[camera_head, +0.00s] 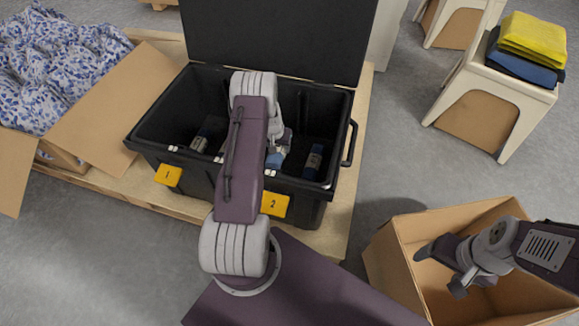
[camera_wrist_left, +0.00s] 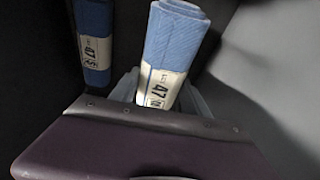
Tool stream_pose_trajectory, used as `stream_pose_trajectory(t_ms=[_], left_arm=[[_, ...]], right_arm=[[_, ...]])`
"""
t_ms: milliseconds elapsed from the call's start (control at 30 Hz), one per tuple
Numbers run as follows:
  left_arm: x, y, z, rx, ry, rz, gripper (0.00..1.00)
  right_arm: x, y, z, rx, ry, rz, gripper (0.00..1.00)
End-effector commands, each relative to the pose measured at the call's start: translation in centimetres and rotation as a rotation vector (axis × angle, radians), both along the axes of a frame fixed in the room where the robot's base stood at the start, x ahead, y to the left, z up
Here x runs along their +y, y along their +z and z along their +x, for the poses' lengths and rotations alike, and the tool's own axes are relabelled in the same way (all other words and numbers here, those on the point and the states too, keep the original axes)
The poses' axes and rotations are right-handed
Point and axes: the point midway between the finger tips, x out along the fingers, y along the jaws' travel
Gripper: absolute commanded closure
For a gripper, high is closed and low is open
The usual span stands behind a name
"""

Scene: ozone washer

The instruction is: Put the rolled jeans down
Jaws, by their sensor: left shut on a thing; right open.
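The rolled jeans are a light blue roll with a white paper band (camera_wrist_left: 168,60). In the head view only a small blue part of the roll (camera_head: 275,160) shows inside the black bin (camera_head: 165,152). My left gripper (camera_head: 283,140) reaches down into the bin, mostly hidden behind my arm. In the left wrist view its grey fingers (camera_wrist_left: 160,95) are shut around the banded part of the roll. Whether the roll touches the bin floor is hidden. My right gripper (camera_head: 438,268) is open and empty at the cardboard box on the right.
A darker blue banded roll (camera_head: 314,160) lies inside the bin near its right front, and another roll (camera_head: 200,140) lies at the left. The bin's lid (camera_head: 320,35) stands open behind. The cardboard box (camera_head: 400,280) is at lower right. A stool (camera_head: 500,90) holds folded cloths.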

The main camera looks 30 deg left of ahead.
Motion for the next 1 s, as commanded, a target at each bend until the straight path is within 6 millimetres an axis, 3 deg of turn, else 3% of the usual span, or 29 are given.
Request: stream_pose_trajectory(t_ms=[133, 333, 567, 933, 967, 1000], left_arm=[[0.0, -3.7, 0.0, 0.000, 0.000, 0.000, 1.00], [0.0, -4.7, 0.1, -0.001, -0.001, 0.001, 1.00], [-0.1, -9.2, 0.0, 0.001, -0.001, -0.001, 1.00], [0.0, -9.5, 0.1, -0.001, -0.001, 0.001, 1.00], [-0.1, -9.5, 0.0, 0.000, -0.001, -0.001, 0.40], [-0.1, -9.4, 0.0, 0.001, -0.001, -0.001, 0.29]], right_arm=[[0.0, -2.4, 0.0, 0.000, 0.000, 0.000, 0.23], [0.0, -2.7, 0.0, 0.000, 0.000, 0.000, 0.23], [0.0, -5.6, 0.0, 0.000, 0.000, 0.000, 0.23], [0.0, -5.6, 0.0, 0.000, 0.000, 0.000, 0.23], [0.0, -5.6, 0.0, 0.000, 0.000, 0.000, 0.23], [0.0, -5.5, 0.0, 0.000, 0.000, 0.000, 0.23]])
